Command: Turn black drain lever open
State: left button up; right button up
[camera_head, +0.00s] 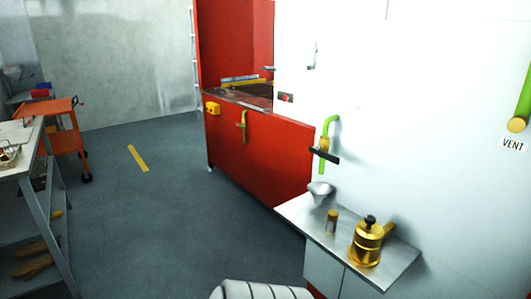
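A black lever (325,156) sits on a green drain pipe (332,122) that comes out of the white wall and bends down. The lever lies crosswise to the pipe, close to horizontal, dipping slightly to the right. A yellowish fitting shows on the pipe at the lever. A pale funnel-like cup (319,189) stands below the pipe's lower end. Neither of my grippers is in view, and nothing touches the lever.
A metal shelf (330,243) below the lever holds a brass pot (367,243) and a small brass cylinder (332,221). A red machine (255,160) stands behind left. An orange cart (62,125) and a bench (25,150) are far left.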

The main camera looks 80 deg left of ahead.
aim_at(315, 149)
jog(key=u, duration=2.05)
jog(key=i+j+u, duration=0.2)
